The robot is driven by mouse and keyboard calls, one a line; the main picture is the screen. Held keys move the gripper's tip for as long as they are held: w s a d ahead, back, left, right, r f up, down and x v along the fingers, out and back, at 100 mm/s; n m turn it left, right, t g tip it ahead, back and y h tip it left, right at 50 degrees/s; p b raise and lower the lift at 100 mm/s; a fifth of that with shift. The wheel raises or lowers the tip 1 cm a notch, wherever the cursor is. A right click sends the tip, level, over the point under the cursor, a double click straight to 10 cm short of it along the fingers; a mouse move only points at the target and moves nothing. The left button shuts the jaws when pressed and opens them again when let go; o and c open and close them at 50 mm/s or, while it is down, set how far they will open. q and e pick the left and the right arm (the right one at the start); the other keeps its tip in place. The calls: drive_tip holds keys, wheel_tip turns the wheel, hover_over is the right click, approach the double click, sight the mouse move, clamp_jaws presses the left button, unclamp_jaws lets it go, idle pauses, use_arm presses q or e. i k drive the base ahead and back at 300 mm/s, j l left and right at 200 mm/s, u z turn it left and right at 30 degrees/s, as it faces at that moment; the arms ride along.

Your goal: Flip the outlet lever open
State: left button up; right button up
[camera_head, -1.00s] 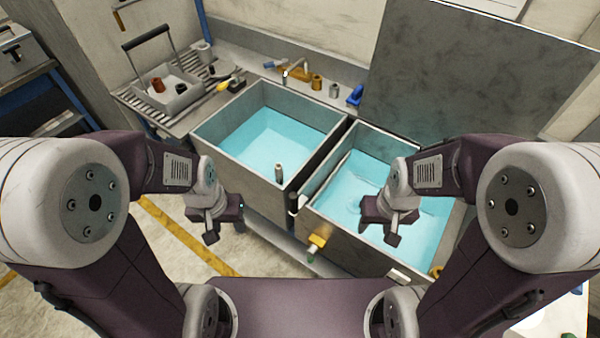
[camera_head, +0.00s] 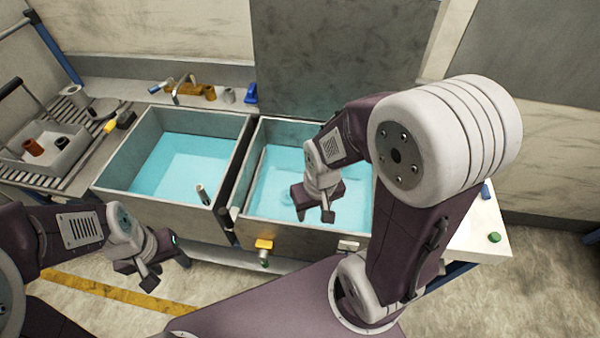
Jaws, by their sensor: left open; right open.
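A yellow fitting (camera_head: 264,244), which looks like the outlet lever, sits on the front wall of the right basin (camera_head: 300,237), with a small green part (camera_head: 264,262) below it. Whether it is open or shut cannot be told. My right gripper (camera_head: 314,213) is open and empty, above the right basin's front part, to the right of the yellow fitting and apart from it. My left gripper (camera_head: 167,271) is open and empty, in front of the left basin (camera_head: 165,208), left of the fitting and apart from it.
Both basins hold blue liquid. A pale fitting (camera_head: 348,246) sits further right on the front wall. A grey lid (camera_head: 345,60) stands upright behind the right basin. A grey tray (camera_head: 50,150) stands on the left rack. Floor with a yellow stripe (camera_head: 105,290) is free in front.

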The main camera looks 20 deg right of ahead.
sight(485, 193)
drive_tip(key=z, duration=2.5)
drive_tip(key=i+l+z, duration=0.3)
drive_tip(key=i, duration=0.15)
drive_tip(key=i+l+z, duration=0.25)
drive_tip(key=i, duration=0.2)
drive_tip(key=j, duration=0.1)
